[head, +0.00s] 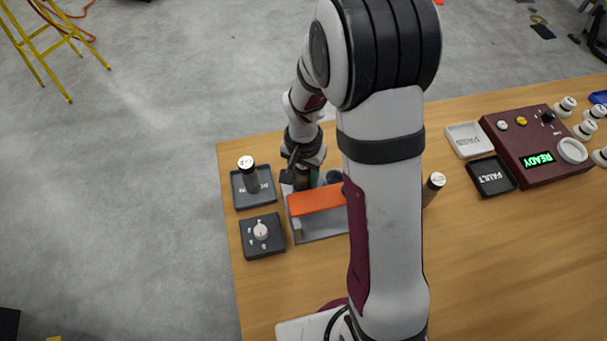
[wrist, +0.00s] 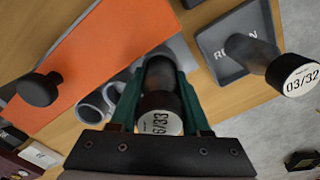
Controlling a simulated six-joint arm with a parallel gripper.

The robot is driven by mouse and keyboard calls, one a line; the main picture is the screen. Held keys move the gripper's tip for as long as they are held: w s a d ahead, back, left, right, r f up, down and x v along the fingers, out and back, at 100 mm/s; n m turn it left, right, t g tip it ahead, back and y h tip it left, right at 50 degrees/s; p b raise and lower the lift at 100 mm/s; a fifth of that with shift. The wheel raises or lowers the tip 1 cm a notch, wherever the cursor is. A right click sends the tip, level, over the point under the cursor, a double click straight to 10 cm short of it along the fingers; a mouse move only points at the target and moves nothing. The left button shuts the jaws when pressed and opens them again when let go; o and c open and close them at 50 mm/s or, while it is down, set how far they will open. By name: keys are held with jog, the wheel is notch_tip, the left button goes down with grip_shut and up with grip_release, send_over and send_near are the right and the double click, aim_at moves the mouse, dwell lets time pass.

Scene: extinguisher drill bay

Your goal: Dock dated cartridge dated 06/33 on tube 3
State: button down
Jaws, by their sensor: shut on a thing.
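My gripper (wrist: 158,84) is shut on a dark cartridge (wrist: 163,107) with a white end label reading about 6/33, its first digit cut off. In the head view my gripper (head: 303,176) is over the far left part of the grey rack (head: 322,236). Grey round tubes (wrist: 93,107) show beside the held cartridge in the wrist view; one tube (head: 333,176) shows in the head view. The cartridge lines up with the tube row, but I cannot tell whether it is inside a tube. Tube numbers are not readable.
A cartridge marked 03/32 (wrist: 262,62) stands on a dark tray (wrist: 235,22) left of the rack. A dial box (head: 262,240) sits nearer. Right of my arm are another cartridge (head: 433,188), PASS (head: 467,139) and FAULT (head: 491,177) trays, and a READY console (head: 520,130).

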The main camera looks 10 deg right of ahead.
jog(key=shift+f, duration=0.3)
jog(key=shift+r, duration=0.1)
dwell(0.3)
jog(key=shift+r, duration=0.75)
jog(key=shift+f, duration=0.7)
dwell(0.6)
jog(key=shift+r, duration=0.7)
jog(key=shift+f, duration=0.8)
dwell(0.3)
jog(key=c, duration=0.7)
grip_release()
